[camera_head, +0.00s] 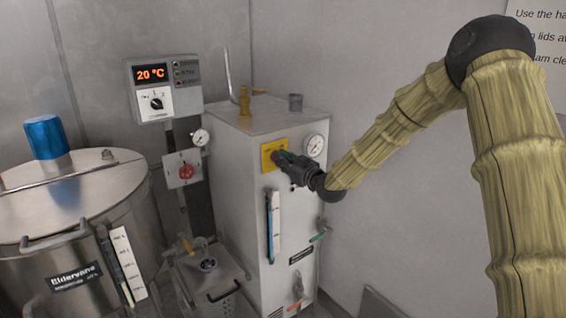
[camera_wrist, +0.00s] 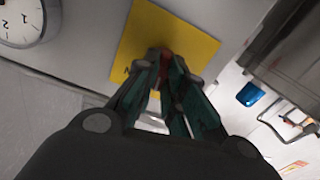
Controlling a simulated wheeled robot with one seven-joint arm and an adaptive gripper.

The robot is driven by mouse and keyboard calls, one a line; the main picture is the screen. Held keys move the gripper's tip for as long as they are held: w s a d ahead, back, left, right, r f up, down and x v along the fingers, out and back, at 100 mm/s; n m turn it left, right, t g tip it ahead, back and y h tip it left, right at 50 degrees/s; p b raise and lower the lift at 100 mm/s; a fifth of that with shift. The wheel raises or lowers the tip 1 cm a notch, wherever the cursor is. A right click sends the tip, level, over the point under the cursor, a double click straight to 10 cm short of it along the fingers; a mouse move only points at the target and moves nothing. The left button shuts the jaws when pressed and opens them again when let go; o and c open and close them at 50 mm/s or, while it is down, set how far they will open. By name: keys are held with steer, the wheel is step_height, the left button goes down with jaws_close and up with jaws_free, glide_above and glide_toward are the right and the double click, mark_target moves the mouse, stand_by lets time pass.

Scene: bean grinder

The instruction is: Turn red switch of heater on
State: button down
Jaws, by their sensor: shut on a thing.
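The heater (camera_head: 233,190) is a tall light-grey cabinet in the middle of the head view. A yellow plate (camera_head: 268,160) is on the upper part of its front. The red switch (camera_wrist: 165,62) sits on the yellow plate in the wrist view, mostly hidden by the fingers. My gripper (camera_head: 279,157) reaches the plate from the right. In the wrist view its green-sided fingers (camera_wrist: 162,75) are shut on the red switch. The angle of the switch is hard to tell.
A pressure gauge (camera_head: 315,146) is just right of the plate. A blue level tube (camera_head: 272,228) is below it. A red valve wheel (camera_head: 186,171), a 20 °C control box (camera_head: 163,88) and a steel tank (camera_head: 75,220) stand to the left. The wall is on the right.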

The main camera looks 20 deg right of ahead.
steer(key=m+b, duration=0.1)
steer(key=m, duration=0.4)
steer(key=m+b, duration=0.1)
steer(key=m, duration=0.4)
steer(key=shift+d+m, duration=0.2)
steer(key=shift+m, duration=0.1)
stand_by(0.4)
steer(key=c, duration=1.5)
jaws_free()
steer(key=v, duration=1.2)
